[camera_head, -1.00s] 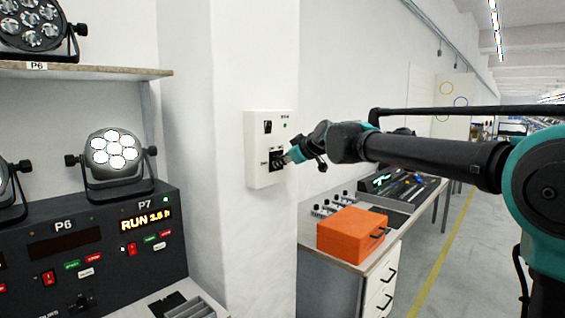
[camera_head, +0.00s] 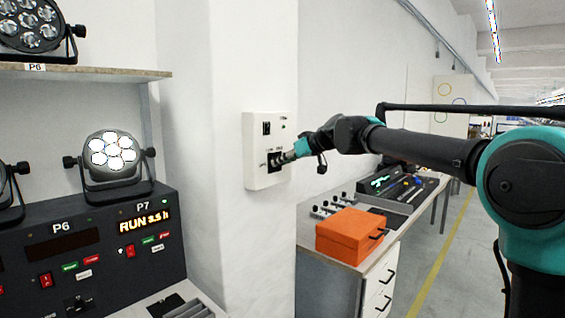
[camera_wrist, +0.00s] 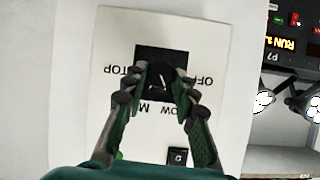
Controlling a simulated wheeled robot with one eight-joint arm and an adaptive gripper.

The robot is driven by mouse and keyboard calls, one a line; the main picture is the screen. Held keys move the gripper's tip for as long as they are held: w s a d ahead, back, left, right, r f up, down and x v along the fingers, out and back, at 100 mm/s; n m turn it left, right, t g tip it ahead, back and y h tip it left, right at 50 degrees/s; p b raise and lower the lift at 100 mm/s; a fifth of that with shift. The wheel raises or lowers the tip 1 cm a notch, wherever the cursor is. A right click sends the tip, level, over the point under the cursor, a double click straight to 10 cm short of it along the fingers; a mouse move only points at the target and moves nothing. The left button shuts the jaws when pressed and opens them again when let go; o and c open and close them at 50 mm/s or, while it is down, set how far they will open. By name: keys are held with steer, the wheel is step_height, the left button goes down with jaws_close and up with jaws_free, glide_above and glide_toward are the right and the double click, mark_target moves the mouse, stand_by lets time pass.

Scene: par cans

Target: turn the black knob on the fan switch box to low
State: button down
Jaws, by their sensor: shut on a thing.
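The fan switch box (camera_head: 255,178) is a white box on the wall pillar, left of my arm. Its black knob (camera_wrist: 159,74) sits in a dark square plate and shows upside down in the wrist view. My gripper (camera_wrist: 160,88) has one finger on each side of the knob and is shut on it. Printed words around the plate read like STOP, OFF and LOW, partly covered by my fingers. I cannot tell which word the knob points at. In the head view my gripper (camera_head: 279,159) hides most of the knob.
A black rocker switch (camera_wrist: 177,156) and a green lamp (camera_wrist: 119,155) are on the same box. A bench with an orange case (camera_head: 345,240) stands below my arm. A shelf with par cans (camera_head: 112,150) and a control panel (camera_head: 60,275) are at the left.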

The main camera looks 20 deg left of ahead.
steer(key=shift+f, duration=0.1)
steer(key=c, duration=1.2)
jaws_free()
steer(key=shift+d, duration=0.1)
steer(key=v, duration=1.2)
